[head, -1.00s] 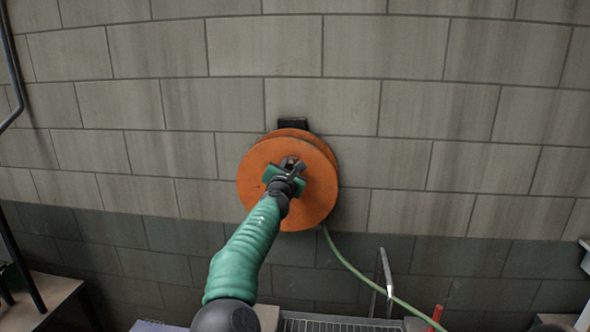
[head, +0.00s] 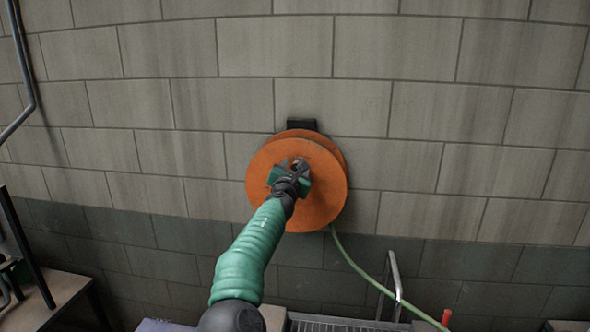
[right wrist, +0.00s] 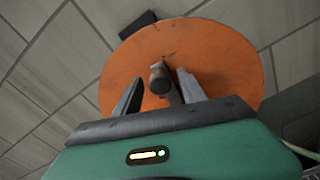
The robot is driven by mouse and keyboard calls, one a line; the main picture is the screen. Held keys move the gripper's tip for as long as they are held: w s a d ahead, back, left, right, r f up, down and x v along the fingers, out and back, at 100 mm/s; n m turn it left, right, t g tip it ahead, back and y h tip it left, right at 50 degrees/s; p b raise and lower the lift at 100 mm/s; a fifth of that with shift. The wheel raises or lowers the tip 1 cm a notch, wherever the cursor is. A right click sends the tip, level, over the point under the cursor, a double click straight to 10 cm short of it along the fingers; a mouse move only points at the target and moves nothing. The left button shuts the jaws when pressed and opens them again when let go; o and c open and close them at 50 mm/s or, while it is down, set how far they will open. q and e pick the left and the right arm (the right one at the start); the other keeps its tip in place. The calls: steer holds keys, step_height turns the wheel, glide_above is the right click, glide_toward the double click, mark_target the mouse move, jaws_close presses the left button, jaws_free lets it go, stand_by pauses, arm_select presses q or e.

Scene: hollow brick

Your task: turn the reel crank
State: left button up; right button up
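The orange reel (head: 328,205) is mounted on the block wall, its round face toward me. My right gripper (head: 291,165) is in front of the reel's middle and hides the crank there. In the right wrist view the reel (right wrist: 222,60) fills the top, and a grey crank handle with a round end (right wrist: 159,78) sticks out toward me. The two fingers of my right gripper (right wrist: 160,92) stand apart on either side of the handle, with gaps showing; the right finger is closer to it. My left gripper is not in view.
A green hose (head: 365,275) hangs from the reel and runs down to the right, past a metal rail (head: 396,280) and a metal grate (head: 345,326). A bench (head: 35,305) stands at lower left. A pipe (head: 22,60) runs along the left wall.

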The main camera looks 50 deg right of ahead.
steer(key=shift+s, duration=0.1)
steer(key=shift+s+a+b, duration=0.15)
steer(key=shift+a+b, duration=0.05)
steer(key=shift+b, duration=0.15)
steer(key=b+v, duration=1)
steer(key=v, duration=0.6)
